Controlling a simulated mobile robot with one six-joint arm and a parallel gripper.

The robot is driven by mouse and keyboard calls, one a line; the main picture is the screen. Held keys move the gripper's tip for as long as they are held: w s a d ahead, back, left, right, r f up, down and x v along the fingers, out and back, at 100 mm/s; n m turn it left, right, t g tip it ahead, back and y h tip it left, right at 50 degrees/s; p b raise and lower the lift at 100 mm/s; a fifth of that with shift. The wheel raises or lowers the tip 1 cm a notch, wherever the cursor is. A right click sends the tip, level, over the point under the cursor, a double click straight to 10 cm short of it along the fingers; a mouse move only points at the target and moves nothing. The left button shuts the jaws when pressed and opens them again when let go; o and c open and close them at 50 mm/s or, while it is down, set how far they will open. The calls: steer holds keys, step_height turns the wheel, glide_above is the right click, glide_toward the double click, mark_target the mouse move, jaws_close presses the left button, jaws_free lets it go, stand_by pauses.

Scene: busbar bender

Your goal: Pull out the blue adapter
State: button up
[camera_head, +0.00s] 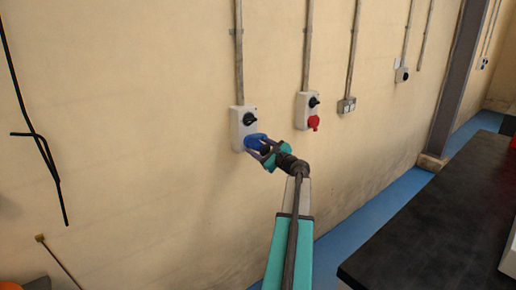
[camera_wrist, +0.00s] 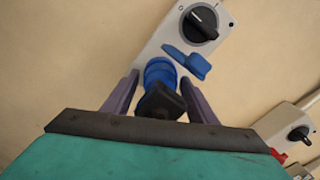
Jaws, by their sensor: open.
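The blue adapter (camera_wrist: 160,76) is a round plug with a dark back part, seated in a grey-white wall socket box (camera_head: 243,118) on the left of the wall. In the wrist view a blue flap (camera_wrist: 190,62) stands beside it, below a black rotary switch (camera_wrist: 200,22). In the head view the adapter (camera_head: 256,141) is partly hidden by my gripper (camera_head: 262,151). My gripper also shows in the wrist view (camera_wrist: 155,95); its two fingers stand open, one on each side of the adapter, with gaps visible between fingers and adapter.
A second socket box (camera_head: 307,107) with a red socket (camera_head: 313,122) is to the right. A smaller socket box (camera_head: 346,106) is further right. A black table (camera_head: 440,225) stands at the lower right. A dark cable (camera_head: 35,130) hangs at the left.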

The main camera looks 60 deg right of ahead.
mark_target(267, 151)
stand_by(0.7)
steer(key=c, duration=1)
steer(key=shift+o, duration=0.2)
steer(key=shift+s, duration=0.35)
steer(key=shift+s+a, duration=0.15)
steer(key=shift+s, duration=0.1)
steer(key=shift+b+v, duration=0.4)
steer(key=shift+v, duration=0.75)
steer(key=shift+v, duration=2.45)
steer(key=shift+r, duration=0.1)
